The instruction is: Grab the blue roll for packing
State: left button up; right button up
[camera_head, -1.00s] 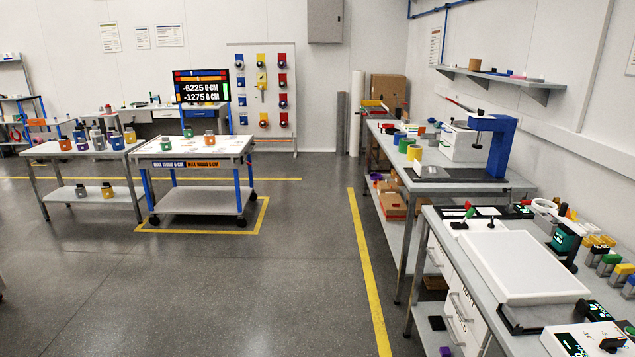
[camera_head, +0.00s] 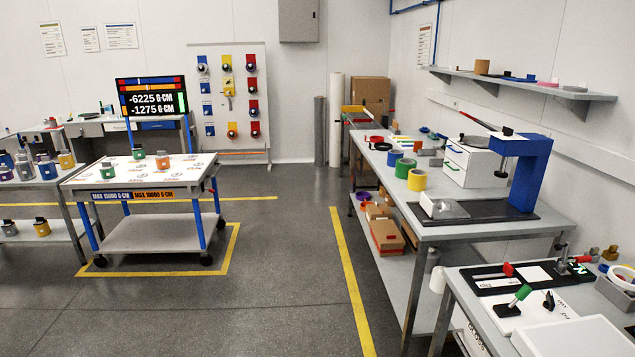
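A blue roll (camera_head: 395,159) stands on the grey workbench at the right, near its left edge. A green roll (camera_head: 405,168) stands just in front of it, and a yellow roll (camera_head: 417,180) stands in front of the green one. A red ring (camera_head: 376,139) lies behind the blue roll. A smaller blue ring-like piece (camera_head: 616,281) lies at the right edge on the nearer bench, partly hidden. Neither of my grippers shows in this view.
The workbench (camera_head: 470,225) carries a blue press-like stand (camera_head: 524,170) and a white drawer box (camera_head: 470,165). A nearer bench (camera_head: 485,312) fills the lower right. A wheeled table (camera_head: 140,175) stands left. The grey floor (camera_head: 270,310) between is clear, with a yellow line (camera_head: 350,280).

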aim_at(395, 158)
jog(key=i, duration=3.35)
jog(key=i+z, duration=0.2)
jog(key=i, duration=0.3)
jog(key=i+j+z, duration=0.2)
jog(key=i, duration=0.25)
jog(key=i+j+z, duration=0.2)
jog(key=i, duration=0.3)
jog(key=l, duration=0.1)
